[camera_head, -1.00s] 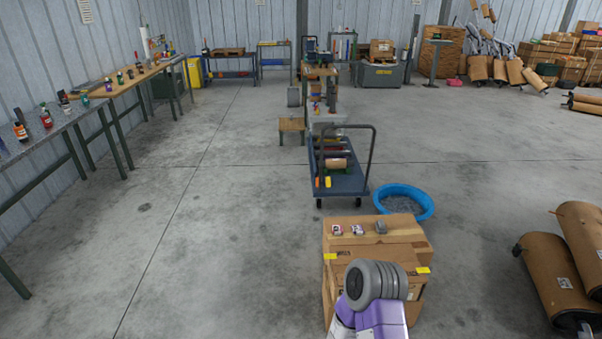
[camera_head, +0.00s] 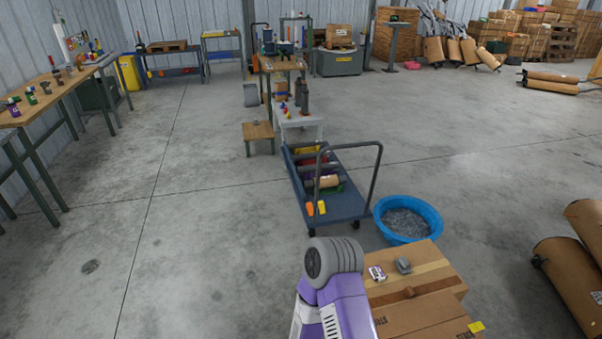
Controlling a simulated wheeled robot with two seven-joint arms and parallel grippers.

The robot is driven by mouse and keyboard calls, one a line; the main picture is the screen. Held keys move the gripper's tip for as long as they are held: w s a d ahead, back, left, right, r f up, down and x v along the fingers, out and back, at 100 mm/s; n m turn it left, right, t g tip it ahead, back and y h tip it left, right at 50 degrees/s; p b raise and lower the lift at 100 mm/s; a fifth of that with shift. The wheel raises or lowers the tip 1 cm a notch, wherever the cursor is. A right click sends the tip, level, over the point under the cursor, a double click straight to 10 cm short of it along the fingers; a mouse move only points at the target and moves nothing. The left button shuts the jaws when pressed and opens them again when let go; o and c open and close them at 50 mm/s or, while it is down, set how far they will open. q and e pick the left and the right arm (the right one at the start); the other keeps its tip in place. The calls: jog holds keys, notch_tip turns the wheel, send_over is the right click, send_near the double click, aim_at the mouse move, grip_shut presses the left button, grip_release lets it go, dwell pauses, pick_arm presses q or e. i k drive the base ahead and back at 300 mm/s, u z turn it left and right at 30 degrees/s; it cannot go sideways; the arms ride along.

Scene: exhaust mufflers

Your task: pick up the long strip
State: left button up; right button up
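I cannot make out a long strip clearly in this view. A blue flat cart (camera_head: 345,205) stands ahead with several long rolls and bars (camera_head: 318,172) lying on it, too small to tell apart. Two small orange and yellow pieces (camera_head: 316,208) sit at its near left corner. One of my purple and grey arms shows at the bottom middle, in front of the cardboard box's left side. Neither gripper is in view, so whether they are open or shut does not show.
A cardboard box (camera_head: 425,310) with small items on top stands close by at the lower right. A blue basin (camera_head: 437,232) of grey pieces stands behind it. Brown rolls (camera_head: 568,275) lie at right. Workbenches (camera_head: 60,84) line the left wall. The left floor is clear.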

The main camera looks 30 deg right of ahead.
aim_at(405, 293)
jog(key=z, duration=0.2)
jog(key=i, duration=2)
jog(key=z, duration=1.4)
jog(key=i, duration=1.2)
jog(key=z, duration=1.7)
jog(key=i, duration=0.45)
jog(key=z, duration=0.2)
